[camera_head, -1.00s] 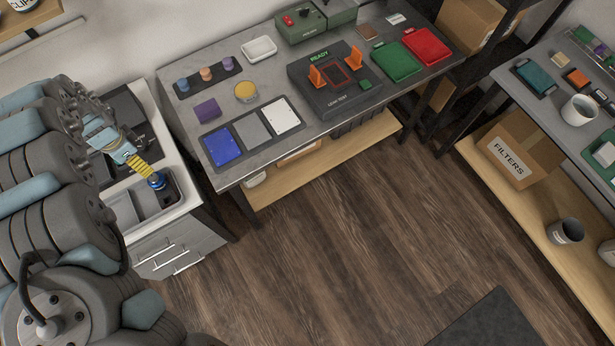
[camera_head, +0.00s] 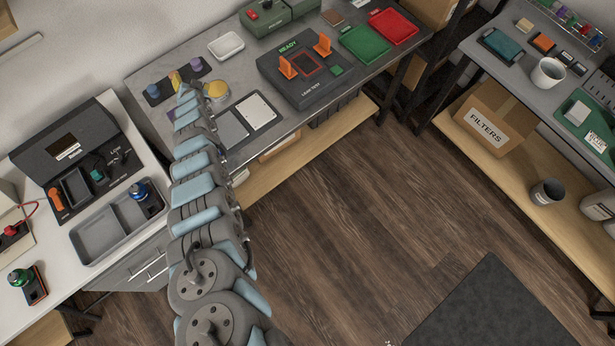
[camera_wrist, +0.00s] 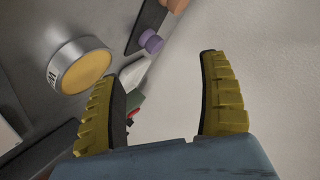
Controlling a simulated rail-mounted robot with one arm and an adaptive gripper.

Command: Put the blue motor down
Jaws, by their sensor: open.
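The blue motor (camera_head: 140,190) stands in the right part of the grey divided tray (camera_head: 84,237) on the white counter. It appears upright. My gripper (camera_head: 176,78) is away from it, over the back left of the grey worktable, by a dark strip with coloured pegs. In the wrist view my gripper (camera_wrist: 158,60) shows two yellow ribbed fingers spread apart with nothing between them. The motor is not in the wrist view.
A round tin (camera_head: 215,90) with a yellow top is close to my gripper. A purple peg (camera_head: 195,64) and a blue peg (camera_head: 152,91) stand on the strip. An open black case (camera_head: 75,145) sits behind the tray. My arm hides part of the worktable.

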